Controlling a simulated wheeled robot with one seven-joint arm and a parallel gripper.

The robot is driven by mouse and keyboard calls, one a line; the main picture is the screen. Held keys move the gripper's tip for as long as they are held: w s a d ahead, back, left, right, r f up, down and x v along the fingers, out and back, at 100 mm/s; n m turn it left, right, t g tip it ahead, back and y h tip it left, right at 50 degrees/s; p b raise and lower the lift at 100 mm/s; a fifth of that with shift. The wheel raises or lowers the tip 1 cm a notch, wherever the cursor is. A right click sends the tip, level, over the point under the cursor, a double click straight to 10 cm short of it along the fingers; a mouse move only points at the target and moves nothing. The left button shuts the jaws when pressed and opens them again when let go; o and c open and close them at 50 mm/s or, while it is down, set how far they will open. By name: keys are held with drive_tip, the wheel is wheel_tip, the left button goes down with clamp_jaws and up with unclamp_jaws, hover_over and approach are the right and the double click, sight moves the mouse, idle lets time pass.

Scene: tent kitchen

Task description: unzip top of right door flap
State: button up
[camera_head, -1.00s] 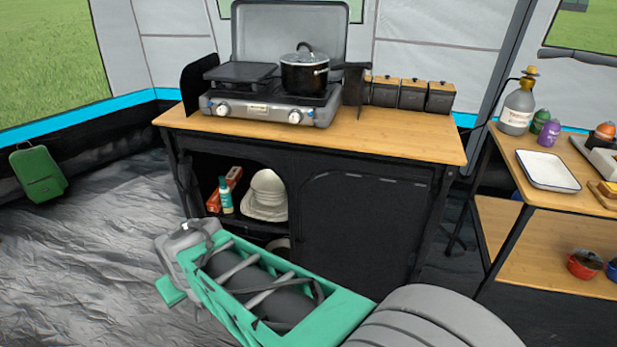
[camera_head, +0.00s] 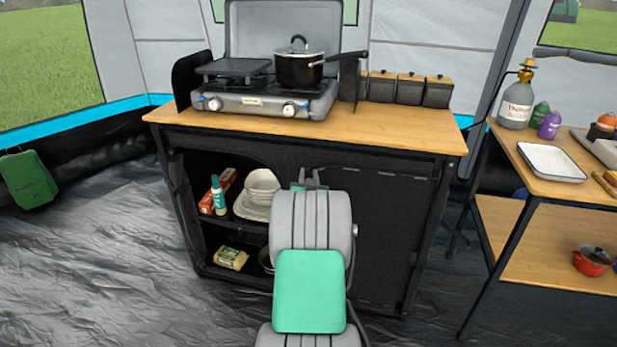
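A black fabric cabinet with a wooden top (camera_head: 400,132) stands ahead. Its left compartment is open and shows shelves. Its right door flap (camera_head: 395,230) hangs closed over the right half, with a pale dashed zip line (camera_head: 378,174) along its top. My arm reaches forward over the middle of the cabinet front. My gripper (camera_head: 310,180) is at the far end of the arm, near the top left corner of the right flap. The arm mostly hides the gripper, so its fingers and any contact with the zip cannot be made out.
Bowls (camera_head: 260,190), a teal bottle (camera_head: 218,196) and a yellow packet (camera_head: 231,258) sit on the left shelves. A stove (camera_head: 265,100) with a black pot (camera_head: 299,68) stands on top. A side table (camera_head: 560,205) is at the right. The floor at left is clear.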

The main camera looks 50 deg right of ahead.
drive_tip(key=shift+w+d, duration=0.35)
drive_tip(key=shift+d, duration=0.1)
clamp_jaws()
idle(1.1)
